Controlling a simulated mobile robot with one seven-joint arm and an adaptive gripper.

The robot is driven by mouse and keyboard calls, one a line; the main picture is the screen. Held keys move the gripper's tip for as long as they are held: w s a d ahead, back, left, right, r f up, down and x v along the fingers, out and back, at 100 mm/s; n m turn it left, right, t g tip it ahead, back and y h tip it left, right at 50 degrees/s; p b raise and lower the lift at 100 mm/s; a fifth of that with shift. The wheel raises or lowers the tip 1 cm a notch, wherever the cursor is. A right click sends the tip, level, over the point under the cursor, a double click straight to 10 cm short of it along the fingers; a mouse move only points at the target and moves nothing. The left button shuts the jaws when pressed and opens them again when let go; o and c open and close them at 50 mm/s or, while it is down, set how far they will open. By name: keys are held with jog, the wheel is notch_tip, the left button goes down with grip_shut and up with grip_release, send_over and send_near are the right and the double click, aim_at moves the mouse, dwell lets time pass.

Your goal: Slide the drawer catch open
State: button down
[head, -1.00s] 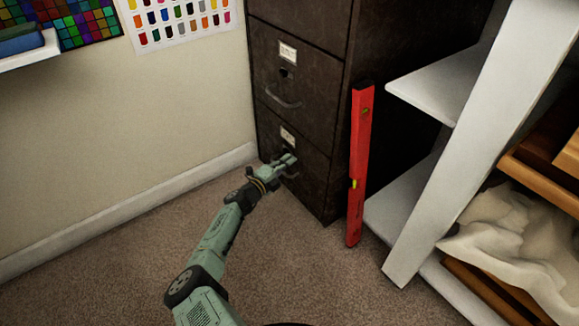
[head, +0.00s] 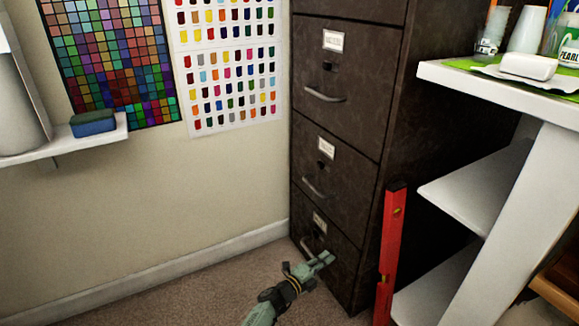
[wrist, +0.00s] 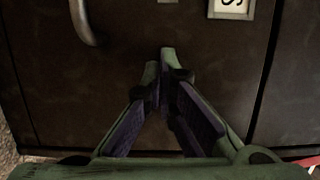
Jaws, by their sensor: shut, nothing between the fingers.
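A dark filing cabinet (head: 400,130) stands against the wall. Its bottom drawer (head: 345,262) carries a label holder (head: 319,222), a curved handle (head: 308,247) and a small dark catch between them, hard to make out in the head view. In the wrist view, the handle (wrist: 84,22) is at upper left, the label holder (wrist: 232,8) at upper right, and a bit of the catch (wrist: 168,1) shows at the top edge. My gripper (head: 328,258) is shut and empty, in front of the bottom drawer beside the handle. Its fingertips (wrist: 160,58) meet below the catch in the picture; contact with the drawer face is unclear.
A red spirit level (head: 390,255) leans upright by the cabinet's right side. A white shelf unit (head: 480,185) stands further right. A wall shelf (head: 70,138) is at left. Carpet (head: 190,290) in front of the cabinet is clear.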

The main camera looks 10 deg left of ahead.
jog(key=p+v, duration=0.5)
jog(key=v, duration=0.4)
jog(key=w+a+r+n+t+p, duration=0.1)
jog(key=w+a+r+t, duration=0.1)
jog(key=r, duration=0.8)
jog(key=w+a+r+n+t+y+p, duration=0.1)
jog(key=w+r, duration=0.3)
jog(key=r, duration=0.7)
jog(key=w+a+r+n+t+y+p, duration=0.1)
jog(key=w+a+r+t, duration=0.2)
jog(key=r, duration=0.8)
jog(key=shift+a+n+t, duration=0.4)
jog(key=shift+a, duration=0.2)
